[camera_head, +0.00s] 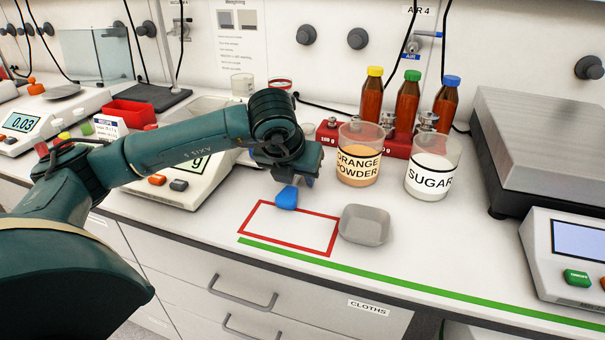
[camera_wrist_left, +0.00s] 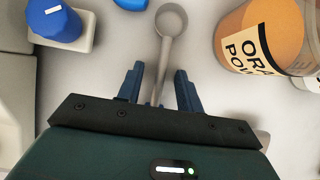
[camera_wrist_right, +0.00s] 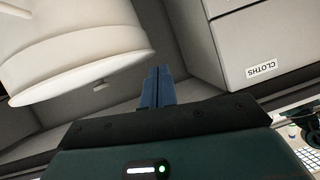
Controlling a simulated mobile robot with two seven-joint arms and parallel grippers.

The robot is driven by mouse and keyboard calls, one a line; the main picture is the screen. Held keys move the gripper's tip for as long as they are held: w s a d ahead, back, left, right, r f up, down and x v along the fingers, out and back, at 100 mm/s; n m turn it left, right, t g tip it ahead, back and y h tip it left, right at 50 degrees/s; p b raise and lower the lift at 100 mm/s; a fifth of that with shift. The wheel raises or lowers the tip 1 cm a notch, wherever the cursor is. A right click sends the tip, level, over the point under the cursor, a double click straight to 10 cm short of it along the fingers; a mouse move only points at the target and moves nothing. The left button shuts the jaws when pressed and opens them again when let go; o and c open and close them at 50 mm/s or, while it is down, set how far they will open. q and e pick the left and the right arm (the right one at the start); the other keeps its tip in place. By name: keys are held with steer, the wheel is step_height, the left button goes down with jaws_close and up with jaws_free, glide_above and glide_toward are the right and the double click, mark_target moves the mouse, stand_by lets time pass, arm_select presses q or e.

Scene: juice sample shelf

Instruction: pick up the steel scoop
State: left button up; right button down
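The steel scoop (camera_wrist_left: 171,20) shows in the left wrist view, its round bowl at the top and its thin handle running down between the fingers of my left gripper (camera_wrist_left: 159,70). Those fingers are open, with visible gaps on both sides of the handle. In the head view my left gripper (camera_head: 290,172) points down over the bench beside the orange powder beaker, and hides most or all of the scoop. My right gripper (camera_wrist_right: 160,72) has its fingers together and holds nothing; it is outside the head view.
The orange powder beaker (camera_head: 358,163) stands close right of my left gripper; the sugar beaker (camera_head: 432,180) is farther right. A blue object (camera_head: 286,198) lies by the red-outlined rectangle (camera_head: 300,213). A grey dish (camera_head: 364,225) and a balance (camera_head: 180,192) flank this area.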

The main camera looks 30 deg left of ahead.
arm_select(q)
jaws_close()
stand_by(0.4)
